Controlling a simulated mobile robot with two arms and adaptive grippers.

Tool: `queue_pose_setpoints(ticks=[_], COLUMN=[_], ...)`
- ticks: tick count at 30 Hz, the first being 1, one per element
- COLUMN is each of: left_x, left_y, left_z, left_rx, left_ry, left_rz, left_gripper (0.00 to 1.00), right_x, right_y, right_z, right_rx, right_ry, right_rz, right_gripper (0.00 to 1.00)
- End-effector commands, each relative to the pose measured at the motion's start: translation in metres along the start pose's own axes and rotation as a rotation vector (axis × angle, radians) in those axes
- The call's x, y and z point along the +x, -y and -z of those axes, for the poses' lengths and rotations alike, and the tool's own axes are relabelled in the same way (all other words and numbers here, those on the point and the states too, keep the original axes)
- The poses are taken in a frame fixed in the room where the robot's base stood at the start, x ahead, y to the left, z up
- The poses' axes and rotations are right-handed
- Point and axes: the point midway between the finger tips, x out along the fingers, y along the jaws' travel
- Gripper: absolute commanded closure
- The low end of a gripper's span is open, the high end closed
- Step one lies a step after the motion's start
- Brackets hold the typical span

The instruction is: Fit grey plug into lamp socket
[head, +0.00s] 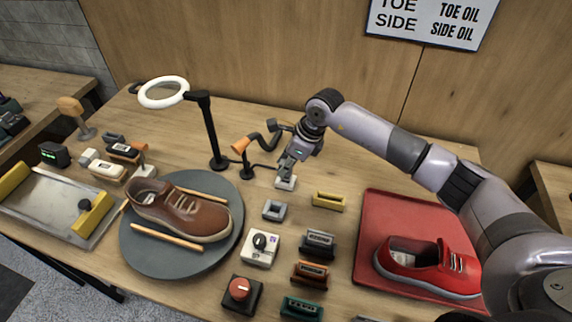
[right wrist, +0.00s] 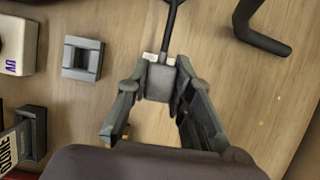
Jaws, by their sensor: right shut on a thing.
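My right gripper (head: 287,174) points down at the middle of the table, over a small white block (head: 286,184) that looks like the lamp socket. In the right wrist view the fingers close on the grey plug (right wrist: 160,82). White edges of the socket (right wrist: 148,57) show just beyond it, and a dark cable runs away from there. The plug is at or just above the socket; I cannot tell whether it is seated. The ring lamp (head: 163,92) stands on a black post behind the turntable. My left gripper is not in view.
A brown shoe (head: 185,212) lies on the round grey turntable (head: 150,262). A red shoe (head: 428,264) sits on a red tray (head: 385,212). A hollow grey block (head: 274,209), a yellow block (head: 328,201) and a white knob box (head: 260,248) stand nearby. An orange-tipped curved tool (head: 250,144) stands behind.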

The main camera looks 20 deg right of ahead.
Motion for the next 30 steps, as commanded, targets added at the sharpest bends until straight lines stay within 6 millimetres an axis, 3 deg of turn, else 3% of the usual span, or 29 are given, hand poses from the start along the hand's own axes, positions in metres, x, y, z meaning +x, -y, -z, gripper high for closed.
queue_pose_setpoints(ticks=[30], left_x=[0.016], left_y=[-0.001], left_z=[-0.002], left_rx=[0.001], left_ry=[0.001], left_rz=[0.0], left_gripper=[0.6], right_x=[0.017], right_y=[0.0], right_z=[0.007], right_rx=[0.001], right_ry=[0.0], right_rz=[0.0], right_gripper=[1.0])
